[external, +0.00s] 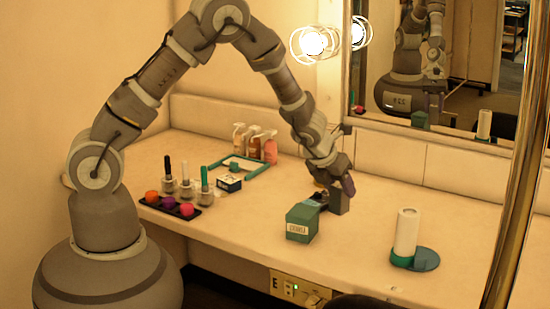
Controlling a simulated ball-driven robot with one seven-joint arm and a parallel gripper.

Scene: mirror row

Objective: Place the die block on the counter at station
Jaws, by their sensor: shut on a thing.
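A green block (300,224) with a white label on its front is in the middle of the counter (375,250), toward its front edge; I take it for the die block. My gripper (322,200) reaches down from behind and to the right and is shut on the back upper part of this block. The fingertips are partly hidden behind it. The block looks upright. I cannot tell whether its base touches the counter or hangs just above it.
A white cylinder (406,232) stands in a green ring beside a teal disc (427,259) at right. At left are a dark tray of coloured pots (169,205), brush jars (186,182), a small dark box (228,183) and a teal-framed tray (257,172) with bottles. A mirror (465,60) stands behind.

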